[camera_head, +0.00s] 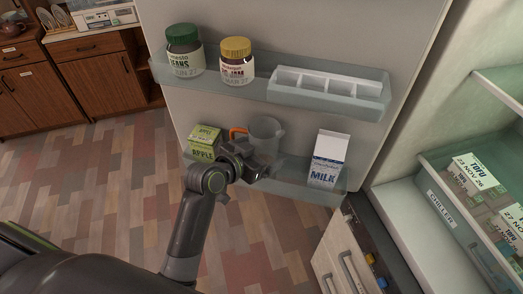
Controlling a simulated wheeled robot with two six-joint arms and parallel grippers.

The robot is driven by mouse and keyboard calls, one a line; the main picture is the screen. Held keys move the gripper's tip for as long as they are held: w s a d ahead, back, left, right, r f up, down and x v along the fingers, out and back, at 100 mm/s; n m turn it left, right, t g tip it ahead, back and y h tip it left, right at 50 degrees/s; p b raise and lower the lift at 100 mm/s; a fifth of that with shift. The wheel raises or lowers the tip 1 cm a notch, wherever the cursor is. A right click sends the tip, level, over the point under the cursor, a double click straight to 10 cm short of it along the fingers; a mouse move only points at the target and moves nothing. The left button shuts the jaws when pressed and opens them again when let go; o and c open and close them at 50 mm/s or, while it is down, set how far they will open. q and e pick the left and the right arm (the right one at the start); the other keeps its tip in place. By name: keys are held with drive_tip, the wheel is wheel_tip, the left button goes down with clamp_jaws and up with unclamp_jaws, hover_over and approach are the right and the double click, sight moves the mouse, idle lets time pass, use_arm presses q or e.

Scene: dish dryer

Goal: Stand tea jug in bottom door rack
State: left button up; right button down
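The tea jug (266,130) is a clear grey jug, seen between the apple carton and the milk carton at the bottom door rack (325,194). An orange part, seemingly its handle, shows at its left. My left gripper (254,166) is right in front of the jug's lower part and hides it. I cannot tell whether its fingers grip the jug or whether the jug's base rests on the rack floor. The jug looks about upright. My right gripper is out of view.
The green apple carton (204,142) stands left in the bottom rack, the milk carton (328,159) right. The upper rack (260,89) holds a green-lidded jar (184,50), a yellow-lidded jam jar (236,61) and a white tray (327,82). A chiller drawer (443,206) is at right.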

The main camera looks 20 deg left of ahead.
use_arm(q)
drive_tip(key=shift+s+r+p, duration=0.1)
drive_tip(key=shift+r+p, duration=0.3)
drive_tip(key=shift+r, duration=0.4)
drive_tip(key=b+v, duration=0.1)
drive_tip(key=v, duration=1)
drive_tip(key=shift+s, duration=0.35)
drive_tip(key=shift+a, duration=0.15)
